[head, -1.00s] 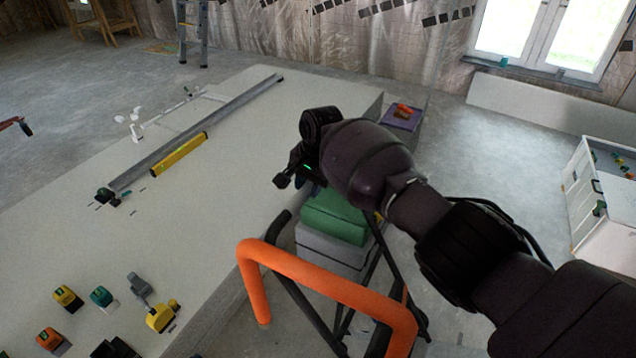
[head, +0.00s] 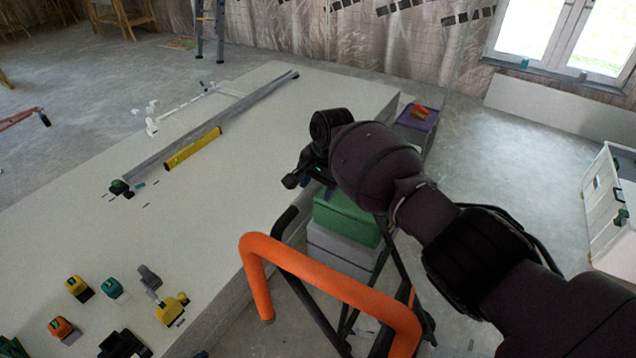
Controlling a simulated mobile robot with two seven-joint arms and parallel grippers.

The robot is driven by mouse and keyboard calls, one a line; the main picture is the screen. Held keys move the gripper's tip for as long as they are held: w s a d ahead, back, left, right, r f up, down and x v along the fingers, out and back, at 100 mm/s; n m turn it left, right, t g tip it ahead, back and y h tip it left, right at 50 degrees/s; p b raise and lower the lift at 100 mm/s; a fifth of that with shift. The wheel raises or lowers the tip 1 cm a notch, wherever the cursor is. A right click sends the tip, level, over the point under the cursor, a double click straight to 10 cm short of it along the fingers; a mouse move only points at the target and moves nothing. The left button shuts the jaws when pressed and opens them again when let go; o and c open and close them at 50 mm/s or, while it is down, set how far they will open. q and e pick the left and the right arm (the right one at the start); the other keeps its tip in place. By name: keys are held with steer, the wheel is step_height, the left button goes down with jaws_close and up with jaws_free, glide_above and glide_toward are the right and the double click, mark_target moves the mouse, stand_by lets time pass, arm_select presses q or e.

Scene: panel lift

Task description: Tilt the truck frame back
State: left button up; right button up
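The truck frame shows at the bottom centre of the head view, with a thick orange handle (head: 335,285) bent down at both ends and black tubes below it. The lower part of the frame is out of view or hidden. My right arm comes in from the lower right. My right gripper (head: 308,180) is above and beyond the orange handle, apart from it, over the edge of the large pale panel stack (head: 235,185). Its fingers are dark and partly hidden by the wrist, so its opening is unclear. My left gripper is not in view.
A green case (head: 347,218) on a grey box (head: 335,248) stands just behind the truck frame. A yellow level (head: 192,148), a long metal rail (head: 215,125) and several small tools lie on the panels. A white cabinet (head: 608,220) stands at right.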

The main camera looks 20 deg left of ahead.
steer(key=shift+r, duration=0.7)
steer(key=r+p, duration=0.1)
steer(key=r, duration=0.1)
steer(key=d+r+p, duration=0.1)
steer(key=r, duration=0.1)
steer(key=shift+r, duration=0.35)
steer(key=r+p, duration=0.1)
steer(key=r, duration=0.1)
steer(key=d+r, duration=0.1)
steer(key=r, duration=0.1)
steer(key=shift+s+r+p, duration=0.2)
steer(key=shift+r+p, duration=0.2)
